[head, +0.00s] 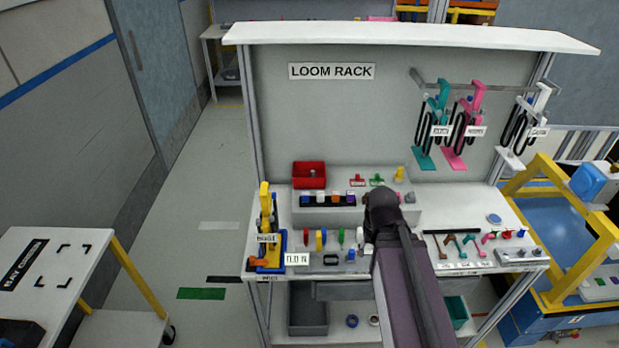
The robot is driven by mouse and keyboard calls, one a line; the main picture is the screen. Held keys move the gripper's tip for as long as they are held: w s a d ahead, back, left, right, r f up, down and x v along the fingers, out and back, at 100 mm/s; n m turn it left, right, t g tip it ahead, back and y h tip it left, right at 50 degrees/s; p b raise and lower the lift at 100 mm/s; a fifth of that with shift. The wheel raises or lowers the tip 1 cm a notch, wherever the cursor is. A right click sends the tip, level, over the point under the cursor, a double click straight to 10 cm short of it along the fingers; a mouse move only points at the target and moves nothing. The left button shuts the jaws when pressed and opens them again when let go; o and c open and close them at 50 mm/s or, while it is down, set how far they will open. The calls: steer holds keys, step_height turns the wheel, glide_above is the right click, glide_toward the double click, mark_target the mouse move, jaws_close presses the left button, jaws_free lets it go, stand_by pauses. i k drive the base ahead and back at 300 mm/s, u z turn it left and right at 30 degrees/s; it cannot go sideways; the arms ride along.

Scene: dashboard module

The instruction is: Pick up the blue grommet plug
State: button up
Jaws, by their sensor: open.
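A small blue piece (521,233) stands at the right end of a row of small parts on the right side of the workbench (440,275). It looks like the blue grommet plug, but it is too small to make out its shape. A red piece (507,233) stands just left of it. My dark arm reaches up from the bottom over the middle of the bench, left of the blue piece and apart from it. My gripper's fingers do not show; my own arm hides them.
A flat blue disc (494,218) lies behind the blue piece, and a grey block (519,254) lies in front. Hanging loom tools (465,125) are above. A red bin (309,174) stands at the back left. A yellow-framed cart (580,240) stands close on the right.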

mark_target(520, 234)
steer(key=z, duration=1.35)
